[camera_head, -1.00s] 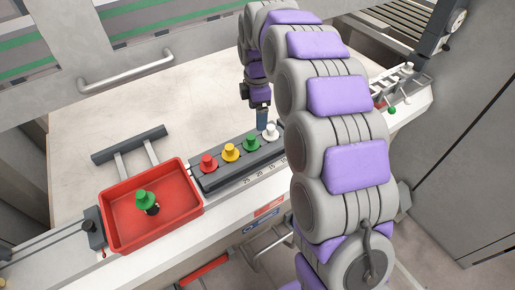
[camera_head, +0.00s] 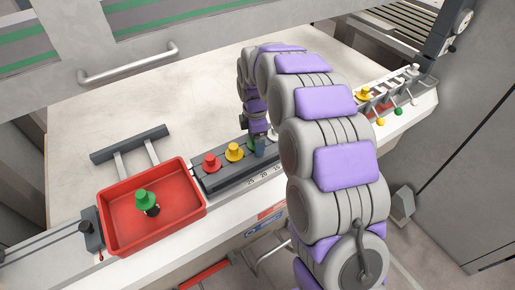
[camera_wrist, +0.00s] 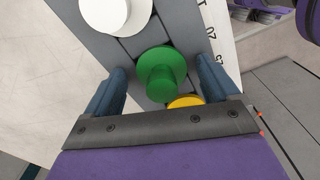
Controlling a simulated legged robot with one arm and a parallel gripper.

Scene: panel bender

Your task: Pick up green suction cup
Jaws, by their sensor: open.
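In the wrist view, a green suction cup (camera_wrist: 162,74) sits on the grey holder between the two open blue fingers of my gripper (camera_wrist: 160,80). The fingers stand to either side, with gaps between them and the cup. In the head view, my gripper (camera_head: 258,150) is low over the holder (camera_head: 215,182), and the green cup there is mostly hidden behind it.
A red cup (camera_head: 212,163) and a yellow cup (camera_head: 235,152) sit left of my gripper on the holder. A white cup (camera_wrist: 116,12) is close beside the green one. More cups sit on a rack (camera_head: 395,95) at the far right. The pale table (camera_head: 110,105) behind is clear.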

